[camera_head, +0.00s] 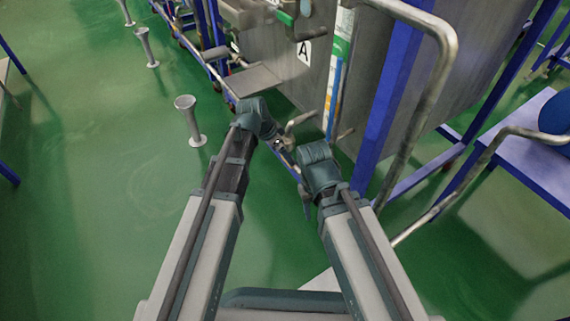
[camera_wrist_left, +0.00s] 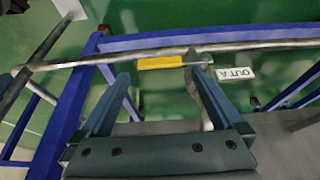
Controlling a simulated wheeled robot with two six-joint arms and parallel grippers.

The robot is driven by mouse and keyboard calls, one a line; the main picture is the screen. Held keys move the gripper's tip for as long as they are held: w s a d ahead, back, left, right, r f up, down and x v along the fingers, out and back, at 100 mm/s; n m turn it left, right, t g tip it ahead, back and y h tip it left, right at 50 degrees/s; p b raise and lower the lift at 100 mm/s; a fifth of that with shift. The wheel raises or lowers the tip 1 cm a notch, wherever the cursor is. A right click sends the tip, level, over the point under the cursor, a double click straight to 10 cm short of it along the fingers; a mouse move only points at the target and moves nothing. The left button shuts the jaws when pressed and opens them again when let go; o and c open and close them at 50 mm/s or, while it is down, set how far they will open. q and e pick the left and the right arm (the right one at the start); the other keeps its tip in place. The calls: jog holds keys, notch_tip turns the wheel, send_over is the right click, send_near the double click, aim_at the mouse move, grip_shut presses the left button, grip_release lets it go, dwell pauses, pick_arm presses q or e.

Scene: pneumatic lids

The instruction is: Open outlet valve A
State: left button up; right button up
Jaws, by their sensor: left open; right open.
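The outlet A pipe (camera_wrist_left: 110,56) crosses the left wrist view, with a white "OUT A" label (camera_wrist_left: 235,73) beside it. A yellow handle (camera_wrist_left: 160,62) lies along this pipe, next to a grey metal valve fitting (camera_wrist_left: 196,57). My left gripper (camera_wrist_left: 161,77) is open, its fingers on either side of the handle's line; I cannot tell whether they touch anything. In the head view my left gripper (camera_head: 284,147) is mostly hidden by its own wrist, beside the tank frame. My right gripper (camera_head: 305,203) is open, lower and to the right, holding nothing visible.
A tank with an "A" sign (camera_head: 304,53) stands ahead in a blue frame (camera_head: 388,95). A bent steel handrail (camera_head: 437,90) rises at the right, near my right arm. Grey posts (camera_head: 189,120) stand on the left. Green floor (camera_head: 90,200) is clear at the left.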

pick_arm(q)
jog(key=b+x, duration=0.2)
jog(key=x, duration=0.1)
jog(key=shift+f, duration=0.35)
pick_arm(e)
notch_tip(320, 180, down, 3)
jog(key=shift+f, duration=0.15)
pick_arm(q)
jog(key=shift+c, duration=0.2)
grip_shut()
